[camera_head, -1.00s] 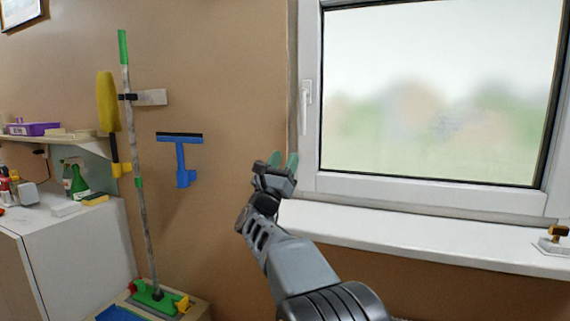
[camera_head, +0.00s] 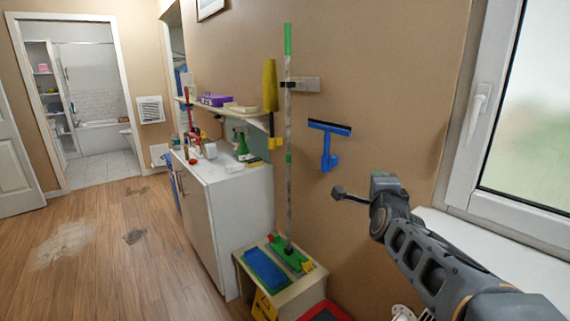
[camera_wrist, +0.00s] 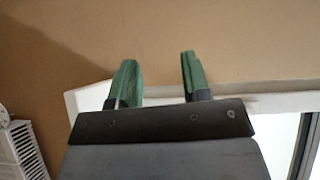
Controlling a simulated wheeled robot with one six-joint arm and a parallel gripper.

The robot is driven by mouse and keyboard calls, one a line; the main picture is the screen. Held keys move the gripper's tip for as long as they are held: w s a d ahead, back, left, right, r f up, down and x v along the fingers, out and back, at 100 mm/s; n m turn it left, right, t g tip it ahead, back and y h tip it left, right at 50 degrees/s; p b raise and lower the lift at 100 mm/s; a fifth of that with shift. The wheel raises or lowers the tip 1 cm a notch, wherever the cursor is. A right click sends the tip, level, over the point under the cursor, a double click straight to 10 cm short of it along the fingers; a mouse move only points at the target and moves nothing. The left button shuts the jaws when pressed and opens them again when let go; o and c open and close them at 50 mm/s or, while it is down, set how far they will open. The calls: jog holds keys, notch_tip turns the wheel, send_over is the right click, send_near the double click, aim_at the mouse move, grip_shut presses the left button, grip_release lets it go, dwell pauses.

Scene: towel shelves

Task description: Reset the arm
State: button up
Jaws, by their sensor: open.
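My gripper (camera_head: 384,183) is raised in front of the tan wall, left of the window, at the end of my grey arm. In the wrist view its two green fingers (camera_wrist: 158,80) stand apart with nothing between them. Behind the fingers are the plain wall and a white frame edge. In the head view the fingers are small and seen at an angle.
The window (camera_head: 525,120) and its white sill (camera_head: 500,240) are close on the right. A blue squeegee (camera_head: 328,145) and a mop (camera_head: 288,140) hang left of the gripper. A white cabinet (camera_head: 240,215) stands further left. Wooden floor (camera_head: 110,245) lies open toward a doorway.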

jog(key=s+a+f+n+g+y+p, duration=0.1)
jog(key=s+a+f+n+g+p, duration=0.1)
jog(key=s+n, duration=0.4)
jog(key=s+a+f+n+g+y+p, duration=0.1)
jog(key=s+a+f+n+g+p, duration=0.2)
jog(key=s+n+g, duration=0.4)
jog(key=s+a+f+n+g+y+p, duration=0.1)
jog(key=s+f+n+g+p, duration=0.3)
jog(key=s, duration=0.7)
jog(key=shift+a+n+y+p, duration=0.3)
jog(key=shift+a+n+p, duration=0.5)
jog(key=shift+n, duration=0.4)
jog(key=shift+f, duration=0.1)
